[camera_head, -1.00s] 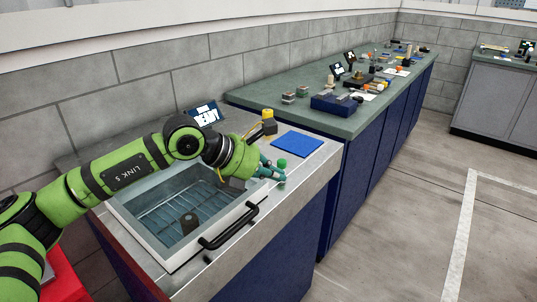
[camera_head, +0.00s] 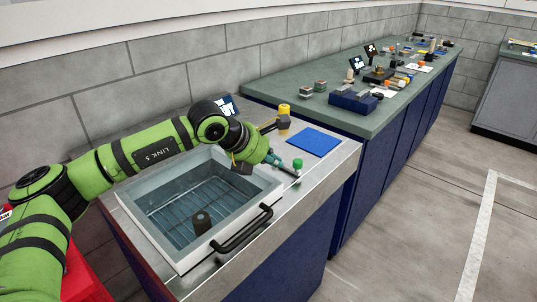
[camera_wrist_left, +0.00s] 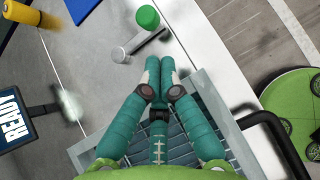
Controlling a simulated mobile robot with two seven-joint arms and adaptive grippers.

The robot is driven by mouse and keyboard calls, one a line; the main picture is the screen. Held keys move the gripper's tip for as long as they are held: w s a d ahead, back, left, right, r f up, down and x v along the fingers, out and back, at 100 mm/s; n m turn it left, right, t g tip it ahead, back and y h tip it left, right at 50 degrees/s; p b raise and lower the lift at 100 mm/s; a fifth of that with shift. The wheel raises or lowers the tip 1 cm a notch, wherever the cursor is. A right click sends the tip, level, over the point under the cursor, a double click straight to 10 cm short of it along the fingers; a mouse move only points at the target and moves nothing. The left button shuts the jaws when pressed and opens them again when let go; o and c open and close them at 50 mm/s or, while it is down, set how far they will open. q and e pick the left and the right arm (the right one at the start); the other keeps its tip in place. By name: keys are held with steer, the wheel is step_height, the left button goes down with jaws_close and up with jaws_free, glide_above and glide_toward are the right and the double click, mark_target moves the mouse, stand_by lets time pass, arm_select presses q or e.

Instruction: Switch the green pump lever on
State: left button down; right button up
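The pump lever has a green knob (camera_head: 298,163) and stands on the metal counter beside the wash basin. In the left wrist view the green knob (camera_wrist_left: 148,17) sits at the top, with a grey metal bar (camera_wrist_left: 140,44) just below it. My left gripper (camera_head: 292,172) reaches over the basin's far right corner toward the lever. In the left wrist view the teal fingers of my left gripper (camera_wrist_left: 159,66) come together at the tips with nothing seen between them. The tips are just short of the bar and look apart from it. My right gripper is out of view.
The basin (camera_head: 268,190) has a black handle (camera_head: 243,232) in front and a dark block (camera_head: 201,222) inside. A blue mat (camera_head: 314,142), a yellow cylinder (camera_head: 284,109) and a screen reading READY (camera_wrist_left: 12,118) are nearby. A cluttered green-topped bench (camera_head: 310,112) runs behind.

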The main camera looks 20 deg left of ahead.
mark_target(295, 173)
arm_select(q)
steer(key=x, duration=0.5)
steer(key=shift+p, duration=0.4)
steer(key=shift+w+d+f, duration=0.1)
steer(key=shift+f, duration=0.1)
